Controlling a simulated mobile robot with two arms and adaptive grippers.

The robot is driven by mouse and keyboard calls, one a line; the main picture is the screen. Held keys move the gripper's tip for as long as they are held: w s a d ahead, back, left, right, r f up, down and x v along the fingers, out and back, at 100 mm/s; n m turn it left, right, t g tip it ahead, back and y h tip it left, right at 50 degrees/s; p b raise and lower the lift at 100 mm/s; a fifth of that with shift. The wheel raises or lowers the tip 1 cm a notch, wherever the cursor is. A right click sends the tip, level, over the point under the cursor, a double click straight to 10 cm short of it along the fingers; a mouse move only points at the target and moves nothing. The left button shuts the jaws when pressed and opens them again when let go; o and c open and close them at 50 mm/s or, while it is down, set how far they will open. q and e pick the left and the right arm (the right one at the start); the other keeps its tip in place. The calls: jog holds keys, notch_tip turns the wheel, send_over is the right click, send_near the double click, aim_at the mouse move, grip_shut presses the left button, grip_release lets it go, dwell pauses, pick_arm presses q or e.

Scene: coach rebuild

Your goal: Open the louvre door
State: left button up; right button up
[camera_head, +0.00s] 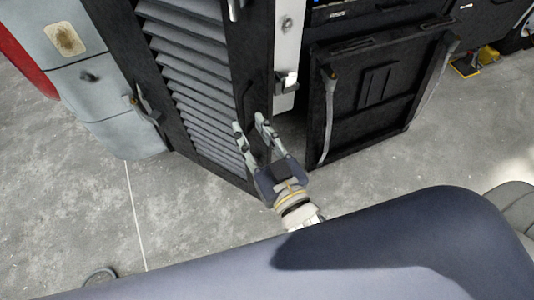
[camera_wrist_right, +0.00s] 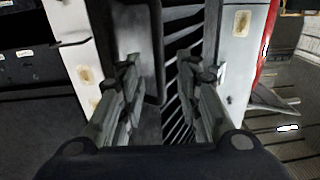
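The louvre door (camera_head: 190,83) has a black frame and grey slats and stands at upper left centre in the head view. Its slats (camera_wrist_right: 183,95) also show in the wrist view. A dark handle (camera_head: 247,96) is on the door's right frame strip. My right gripper (camera_head: 250,122) is at the lower part of that strip, its fingers apart. In the wrist view a dark upright bar (camera_wrist_right: 154,50), which looks like the handle, lies between the fingertips (camera_wrist_right: 158,70), closer to the left one. I cannot tell whether a finger touches it. My left gripper is out of view.
A white post (camera_head: 287,45) with a latch stands right of the door. A black panel (camera_head: 365,100) with grey side bars is further right. A pale grey body panel (camera_head: 95,90) is at left. Concrete floor (camera_head: 190,215) in front of the door is clear.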

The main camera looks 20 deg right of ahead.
jog(key=s+d, duration=0.1)
jog(key=s, duration=0.5)
jog(key=shift+s+d, duration=0.15)
jog(key=shift+s, duration=0.2)
